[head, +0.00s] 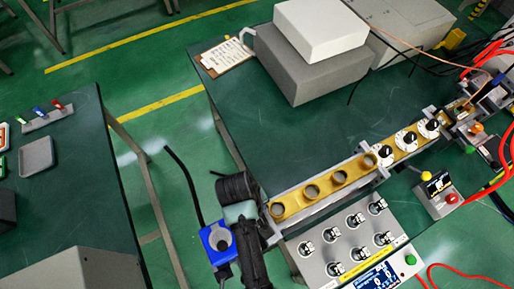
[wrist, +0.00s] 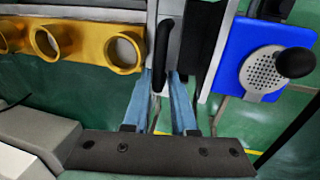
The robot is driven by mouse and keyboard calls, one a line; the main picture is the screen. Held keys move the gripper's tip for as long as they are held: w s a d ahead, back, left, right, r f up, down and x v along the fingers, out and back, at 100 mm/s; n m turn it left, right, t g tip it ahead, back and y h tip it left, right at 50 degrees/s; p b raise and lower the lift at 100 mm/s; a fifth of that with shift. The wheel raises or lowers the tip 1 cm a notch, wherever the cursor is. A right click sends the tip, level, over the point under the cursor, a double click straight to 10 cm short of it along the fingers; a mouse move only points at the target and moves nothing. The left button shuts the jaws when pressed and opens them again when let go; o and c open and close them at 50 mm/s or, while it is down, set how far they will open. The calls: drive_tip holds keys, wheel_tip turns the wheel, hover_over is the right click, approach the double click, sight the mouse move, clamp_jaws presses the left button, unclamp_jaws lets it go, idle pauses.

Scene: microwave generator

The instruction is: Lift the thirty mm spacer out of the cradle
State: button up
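In the wrist view, my gripper (wrist: 161,75) reaches up from a black palm bar with two pale blue fingers set apart. A dark curved handle (wrist: 162,45) shows between them against a grey plate (wrist: 180,25). A gap shows beside the handle, and I see no firm grip on it. In the head view, my gripper (head: 240,212) is at the near left end of the grey cradle rail (head: 320,203). A gold piece with round ports (head: 295,204) lies in the rail; it also shows in the wrist view (wrist: 88,45). I cannot clearly pick out the thirty mm spacer; my gripper may hide it.
A blue plate with a grey disc (wrist: 265,65) and black knob stands right of my fingers; it shows in the head view (head: 217,242) too. A grey control box (head: 345,240) is beside the rail.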

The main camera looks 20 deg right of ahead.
clamp_jaws()
idle(0.3)
drive_tip(key=shift+w+r, duration=0.1)
drive_tip(key=shift+w, duration=0.05)
idle(0.7)
